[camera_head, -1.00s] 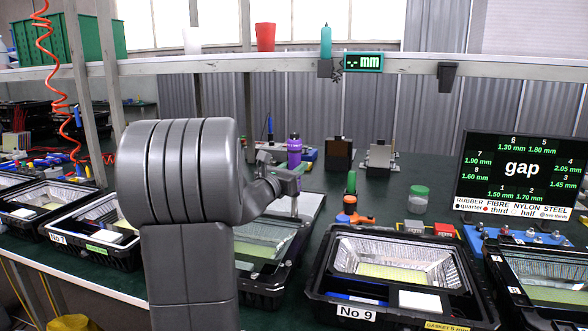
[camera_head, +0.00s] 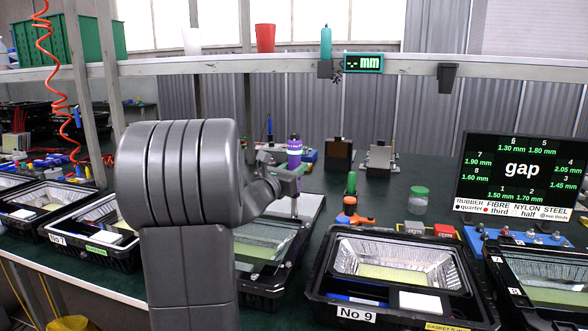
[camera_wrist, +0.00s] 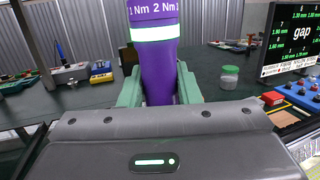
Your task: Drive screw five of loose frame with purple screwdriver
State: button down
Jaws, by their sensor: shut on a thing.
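My gripper (camera_head: 292,173) is shut on the purple screwdriver (camera_head: 294,153), which stands upright. In the wrist view the screwdriver (camera_wrist: 158,65) is between the green fingers of my gripper (camera_wrist: 158,90); it carries "1 Nm 2 Nm" lettering and a bright pale band. In the head view its thin shank points down at the far right part of a black housing with a glass-fronted frame (camera_head: 262,247). My arm hides much of this frame's left side. The shank's tip, screw five and their contact are too small to tell.
Housing No 9 (camera_head: 318,297) stands open to the right. A monitor (camera_head: 522,180) lists gap values from 1 to 8. The shelf gauge (camera_head: 363,62) shows dashes and "mm".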

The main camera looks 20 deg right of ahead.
aim_at(292, 135)
jog(key=shift+r+p, duration=2.15)
jog(key=shift+r, duration=2.6)
jog(key=shift+a+f, duration=0.1)
